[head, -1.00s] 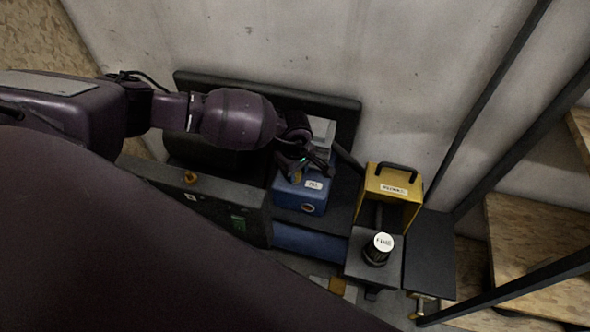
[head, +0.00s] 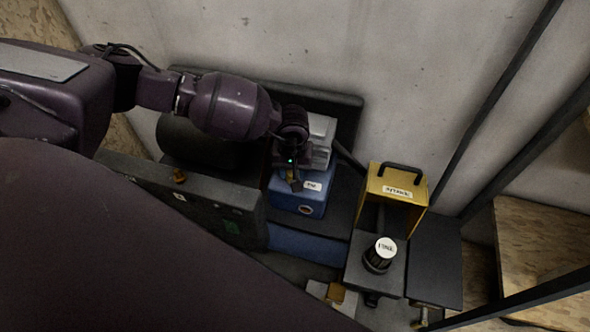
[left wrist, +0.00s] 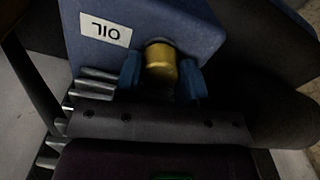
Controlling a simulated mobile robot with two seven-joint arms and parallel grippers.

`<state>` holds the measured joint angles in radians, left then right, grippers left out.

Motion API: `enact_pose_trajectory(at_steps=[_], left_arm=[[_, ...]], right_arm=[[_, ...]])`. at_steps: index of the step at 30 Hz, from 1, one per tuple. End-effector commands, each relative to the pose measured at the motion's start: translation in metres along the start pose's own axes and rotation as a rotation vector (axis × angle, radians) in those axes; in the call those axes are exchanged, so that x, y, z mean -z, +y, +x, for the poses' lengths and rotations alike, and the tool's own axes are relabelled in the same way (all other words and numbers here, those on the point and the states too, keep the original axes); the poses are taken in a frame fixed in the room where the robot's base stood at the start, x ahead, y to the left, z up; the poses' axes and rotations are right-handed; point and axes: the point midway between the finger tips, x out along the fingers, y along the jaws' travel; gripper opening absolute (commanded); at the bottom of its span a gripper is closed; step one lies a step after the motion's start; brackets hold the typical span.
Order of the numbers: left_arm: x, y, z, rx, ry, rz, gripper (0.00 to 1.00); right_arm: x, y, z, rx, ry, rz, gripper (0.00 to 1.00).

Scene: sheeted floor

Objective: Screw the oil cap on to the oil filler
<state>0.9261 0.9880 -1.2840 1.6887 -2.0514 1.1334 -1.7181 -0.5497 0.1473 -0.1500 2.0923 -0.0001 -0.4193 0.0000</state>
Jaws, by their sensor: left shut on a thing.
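The oil box is blue with a white OIL label (head: 312,186) and stands in the middle of the head view. Its blue body (left wrist: 185,25) fills the upper part of the left wrist view. My left gripper (head: 293,181) is over the top of this box. In the left wrist view my left gripper (left wrist: 161,72) has its blue fingertips on both sides of the brass-coloured oil cap (left wrist: 161,66) and is shut on it. The cap is right against the blue box. The filler is hidden, so I cannot tell how far the cap is seated. My right gripper is not in view.
A yellow box (head: 394,200) with a black handle stands to the right. A black cylinder with a white labelled top (head: 386,247) is in front of it. A dark grey panel (head: 215,205) stands at the front left. A concrete wall (head: 300,40) is behind.

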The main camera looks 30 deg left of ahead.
Motion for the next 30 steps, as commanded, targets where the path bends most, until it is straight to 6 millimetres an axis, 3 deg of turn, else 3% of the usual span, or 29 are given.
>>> enact_pose_trajectory(at_steps=[10,21,30], left_arm=[[0.0,0.0,0.004,0.001,-0.004,0.407,0.09],[-0.001,0.0,0.003,-0.001,-0.005,0.817,0.09],[0.0,0.001,-0.001,-0.002,0.0,0.901,0.09]], right_arm=[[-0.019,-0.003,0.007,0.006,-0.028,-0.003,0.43],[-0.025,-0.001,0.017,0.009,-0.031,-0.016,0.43],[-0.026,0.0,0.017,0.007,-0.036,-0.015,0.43]])
